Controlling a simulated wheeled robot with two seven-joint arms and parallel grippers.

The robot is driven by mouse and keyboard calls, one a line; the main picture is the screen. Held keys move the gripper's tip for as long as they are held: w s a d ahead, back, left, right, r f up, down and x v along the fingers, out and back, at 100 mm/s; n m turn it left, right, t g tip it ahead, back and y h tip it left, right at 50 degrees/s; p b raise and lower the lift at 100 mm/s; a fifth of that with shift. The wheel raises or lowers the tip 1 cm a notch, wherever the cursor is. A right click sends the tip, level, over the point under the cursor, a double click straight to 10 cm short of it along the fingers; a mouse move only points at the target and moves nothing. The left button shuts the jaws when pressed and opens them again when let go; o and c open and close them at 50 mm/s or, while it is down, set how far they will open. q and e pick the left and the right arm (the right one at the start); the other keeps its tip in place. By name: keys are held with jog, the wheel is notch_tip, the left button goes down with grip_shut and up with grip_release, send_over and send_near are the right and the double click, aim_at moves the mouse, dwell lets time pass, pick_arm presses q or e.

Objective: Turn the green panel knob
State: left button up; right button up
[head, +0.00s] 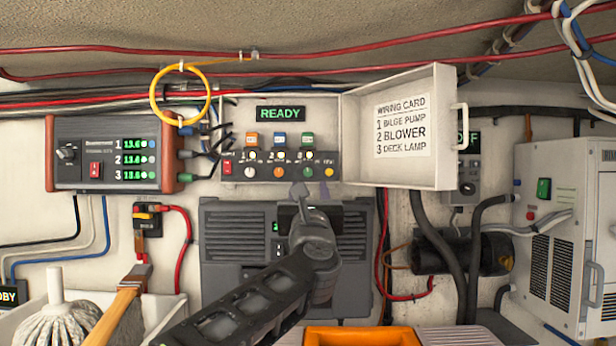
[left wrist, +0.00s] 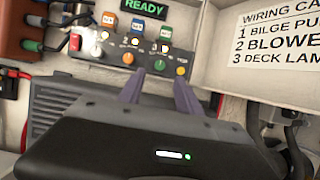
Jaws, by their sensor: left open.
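The green panel knob (head: 306,172) is in the bottom row of the open panel box, between an orange knob (head: 279,172) and a yellow knob (head: 328,172). My left gripper (head: 310,189) is open and empty, just below that row. In the left wrist view its two fingers (left wrist: 158,79) point up at the panel, and the green knob (left wrist: 158,62) shows above the gap between them. I cannot tell how near the fingertips are in depth, but no contact shows. My right gripper is in neither view.
The box's open lid (head: 400,170) with a wiring card juts out to the right. A yellow cable loop (head: 153,97) hangs at upper left. A grey vented unit (head: 225,245) is below the panel.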

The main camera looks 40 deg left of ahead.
aim_at(308, 173)
pick_arm(q)
jog(key=p+x, duration=0.4)
jog(key=x, duration=0.2)
jog(key=shift+w+a+r, duration=0.2)
jog(key=shift+w+r, duration=0.05)
jog(key=shift+r, duration=0.05)
jog(key=shift+w+a+r+p, duration=0.1)
jog(key=shift+w+a+p, duration=0.2)
jog(key=shift+w+p, duration=0.1)
grip_shut()
